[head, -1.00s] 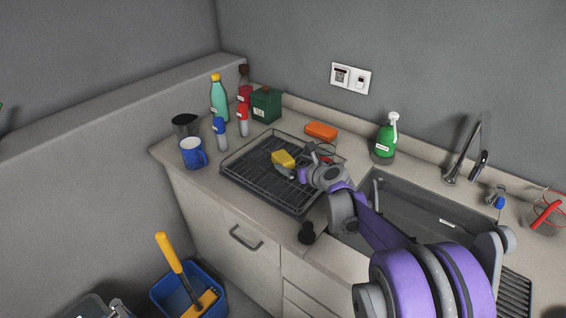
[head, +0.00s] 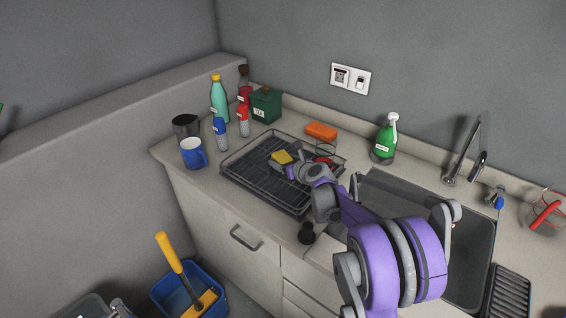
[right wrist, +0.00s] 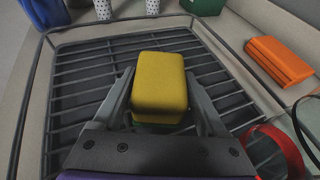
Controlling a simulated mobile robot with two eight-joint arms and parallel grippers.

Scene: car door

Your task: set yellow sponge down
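The yellow sponge (head: 281,157) is at the dark wire dish rack (head: 262,185) on the counter. In the right wrist view the sponge (right wrist: 159,82) has a green underside and sits between the two fingers of my right gripper (right wrist: 160,95). The fingers lie against its sides, so the gripper looks shut on it. In the head view my right gripper (head: 284,168) reaches over the rack from the right. I cannot tell whether the sponge touches the rack's bars or is just above them. My left gripper is not in view.
An orange block (head: 321,131) lies behind the rack; it also shows in the right wrist view (right wrist: 278,61). A red item (right wrist: 274,150) is at the rack's right side. A blue mug (head: 193,153), bottles and a green tin (head: 266,105) stand left and behind. The sink (head: 400,190) is right.

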